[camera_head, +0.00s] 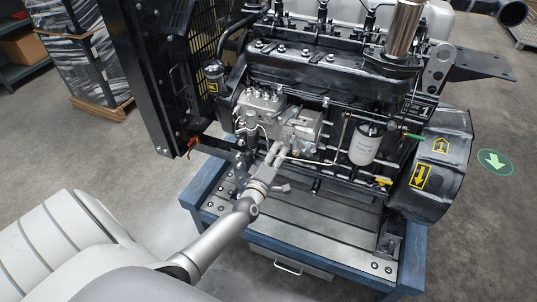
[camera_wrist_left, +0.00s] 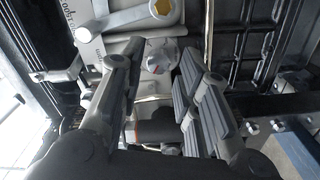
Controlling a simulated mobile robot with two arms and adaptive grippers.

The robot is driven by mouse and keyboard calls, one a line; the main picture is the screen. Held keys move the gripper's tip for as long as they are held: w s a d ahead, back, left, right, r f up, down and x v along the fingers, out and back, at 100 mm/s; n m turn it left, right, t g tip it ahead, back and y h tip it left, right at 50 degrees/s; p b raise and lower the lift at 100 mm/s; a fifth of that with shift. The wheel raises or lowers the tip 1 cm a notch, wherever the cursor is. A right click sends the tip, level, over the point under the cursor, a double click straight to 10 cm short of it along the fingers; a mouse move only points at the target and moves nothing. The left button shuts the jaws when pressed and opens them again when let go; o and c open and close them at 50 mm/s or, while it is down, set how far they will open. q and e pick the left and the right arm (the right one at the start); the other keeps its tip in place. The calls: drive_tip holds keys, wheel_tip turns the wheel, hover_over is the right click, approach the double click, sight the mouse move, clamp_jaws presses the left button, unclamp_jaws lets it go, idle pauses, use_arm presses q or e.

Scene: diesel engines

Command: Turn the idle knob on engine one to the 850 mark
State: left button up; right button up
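Engine one (camera_head: 330,80), black with a grey pump housing (camera_head: 300,125) on its near side, carries a "1" plate. My left gripper (camera_head: 276,152) reaches up to this housing in the head view. In the left wrist view the idle knob (camera_wrist_left: 160,56), small and silvery, sits on a pale dial plate with a red mark. The fingers of my left gripper (camera_wrist_left: 160,68) are apart, one on each side of the knob's near edge. I cannot tell whether they touch it. The 850 mark cannot be read. My right gripper is not in view.
The engine stands on a blue-framed bench (camera_head: 330,258) with a grey slatted top. A metal lever (camera_wrist_left: 135,18) lies just beyond the knob. A white filter (camera_head: 366,143) is to the right. A black mesh guard (camera_head: 205,50) rises on the left.

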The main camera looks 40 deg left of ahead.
use_arm(q)
drive_tip(key=v, duration=1)
drive_tip(key=shift+d, duration=0.1)
